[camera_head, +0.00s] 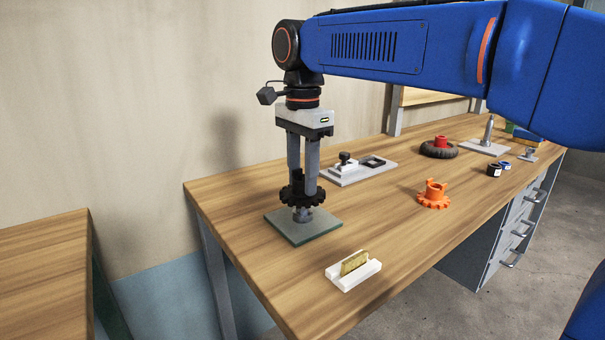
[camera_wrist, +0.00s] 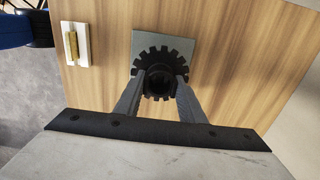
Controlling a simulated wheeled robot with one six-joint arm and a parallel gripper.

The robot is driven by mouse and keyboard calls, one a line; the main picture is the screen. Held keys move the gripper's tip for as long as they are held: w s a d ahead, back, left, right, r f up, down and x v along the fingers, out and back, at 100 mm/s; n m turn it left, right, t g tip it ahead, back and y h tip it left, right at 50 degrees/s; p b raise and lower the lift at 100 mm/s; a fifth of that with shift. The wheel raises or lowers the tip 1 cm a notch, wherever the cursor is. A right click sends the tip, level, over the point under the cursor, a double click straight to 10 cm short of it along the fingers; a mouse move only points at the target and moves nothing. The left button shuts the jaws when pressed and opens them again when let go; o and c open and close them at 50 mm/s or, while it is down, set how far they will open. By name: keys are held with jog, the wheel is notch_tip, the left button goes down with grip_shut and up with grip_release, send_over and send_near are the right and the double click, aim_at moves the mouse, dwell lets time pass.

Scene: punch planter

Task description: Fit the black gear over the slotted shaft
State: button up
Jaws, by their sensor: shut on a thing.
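My gripper (camera_head: 303,184) points straight down and is shut on the black gear (camera_head: 289,196) by its raised hub. The gear is level, above the slotted shaft (camera_head: 302,213), which stands on a square grey-green plate (camera_head: 290,236) at the table's left end. Only the lower part of the shaft shows below the gear; its slotted top is hidden. In the wrist view the gear (camera_wrist: 181,65) sits between the two fingers (camera_wrist: 159,90), with the plate (camera_wrist: 180,40) beneath. I cannot tell whether the shaft has entered the gear's bore.
A white holder (camera_head: 351,281) with a gold plate stands near the front edge. An orange gear (camera_head: 433,196) lies to the right. A grey base (camera_head: 345,178) with a black knob is behind.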

aim_at(303, 191)
jog(key=shift+f, duration=1.8)
jog(key=o, duration=1.2)
jog(key=shift+o, duration=0.2)
notch_tip(303, 191, up, 18)
jog(key=shift+f, duration=0.25)
